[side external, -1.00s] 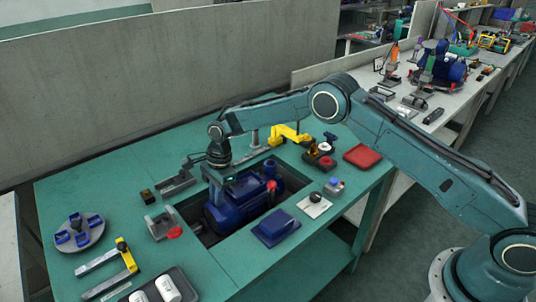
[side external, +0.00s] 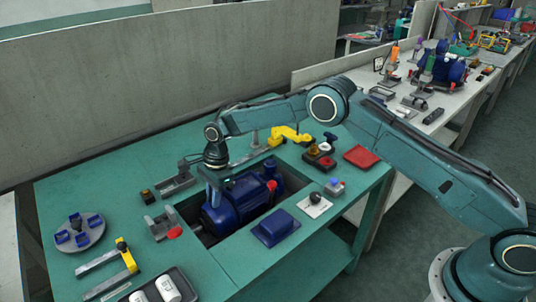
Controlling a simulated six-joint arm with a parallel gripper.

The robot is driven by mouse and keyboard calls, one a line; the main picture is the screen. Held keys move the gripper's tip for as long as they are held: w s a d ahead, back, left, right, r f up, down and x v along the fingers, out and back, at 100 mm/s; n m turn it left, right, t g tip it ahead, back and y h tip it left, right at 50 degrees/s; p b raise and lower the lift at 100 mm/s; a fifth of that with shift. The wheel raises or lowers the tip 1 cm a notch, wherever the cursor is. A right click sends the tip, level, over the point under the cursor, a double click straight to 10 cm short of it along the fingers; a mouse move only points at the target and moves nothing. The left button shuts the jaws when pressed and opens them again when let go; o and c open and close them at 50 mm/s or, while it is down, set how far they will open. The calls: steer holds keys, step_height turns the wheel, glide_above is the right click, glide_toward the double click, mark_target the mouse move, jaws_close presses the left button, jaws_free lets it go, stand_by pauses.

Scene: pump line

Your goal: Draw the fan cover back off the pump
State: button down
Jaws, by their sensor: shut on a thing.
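The blue pump (side external: 246,197) lies in a rectangular well in the green bench, with a red knob standing up at its right part. The fan cover (side external: 213,219) appears to be the rounded blue piece at the pump's left end. My gripper (side external: 214,196) points down over that end and is shut on the fan cover. The fingers partly hide where cover and pump meet, so I cannot tell whether there is a gap between them.
A grey bracket with a red disc (side external: 174,232) stands close left of the well. A round grey plate (side external: 79,232) and a yellow-handled tool (side external: 126,255) lie at left. A yellow clamp (side external: 289,134) stands behind.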

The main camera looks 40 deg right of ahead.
steer(key=shift+a, duration=0.3)
steer(key=c, duration=1.3)
jaws_free()
steer(key=shift+c, duration=0.2)
steer(key=shift+r, duration=0.1)
steer(key=shift+d+r, duration=0.2)
steer(key=shift+r, duration=0.75)
steer(key=shift+d+r, duration=0.2)
steer(key=shift+r, duration=0.75)
steer(key=shift+d+r, duration=0.2)
steer(key=shift+r, duration=0.75)
step_height(320, 180, up, 13)
steer(key=d, duration=0.2)
steer(key=shift+d+r, duration=0.2)
steer(key=shift+d, duration=0.15)
steer(key=shift+r, duration=0.15)
